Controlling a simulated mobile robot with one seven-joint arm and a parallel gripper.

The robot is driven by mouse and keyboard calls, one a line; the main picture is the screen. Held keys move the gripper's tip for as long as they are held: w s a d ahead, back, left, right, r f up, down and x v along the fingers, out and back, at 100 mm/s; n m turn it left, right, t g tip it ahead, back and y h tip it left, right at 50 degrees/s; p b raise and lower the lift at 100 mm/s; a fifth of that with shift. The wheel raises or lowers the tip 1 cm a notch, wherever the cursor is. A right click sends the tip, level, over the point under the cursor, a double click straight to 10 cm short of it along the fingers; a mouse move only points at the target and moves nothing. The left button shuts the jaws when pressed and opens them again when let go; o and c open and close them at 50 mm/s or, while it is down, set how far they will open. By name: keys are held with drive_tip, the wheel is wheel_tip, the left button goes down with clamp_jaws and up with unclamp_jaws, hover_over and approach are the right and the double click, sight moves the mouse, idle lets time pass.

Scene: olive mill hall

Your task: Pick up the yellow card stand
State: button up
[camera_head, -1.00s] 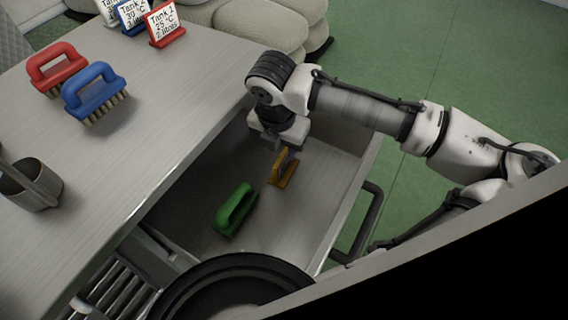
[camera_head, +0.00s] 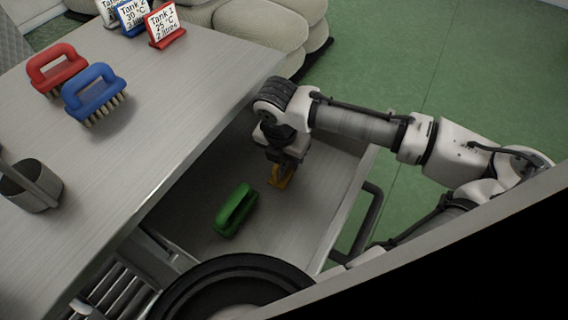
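A green brush (camera_head: 236,209) lies in the drawer to the left of the stand. The counter (camera_head: 150,110) above bears a red brush (camera_head: 57,68), a blue brush (camera_head: 95,93), a metal holder (camera_head: 32,187) and several card stands, including a red one (camera_head: 165,27).

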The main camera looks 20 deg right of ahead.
drive_tip(key=shift+f, duration=0.15)
clamp_jaws()
idle(0.4)
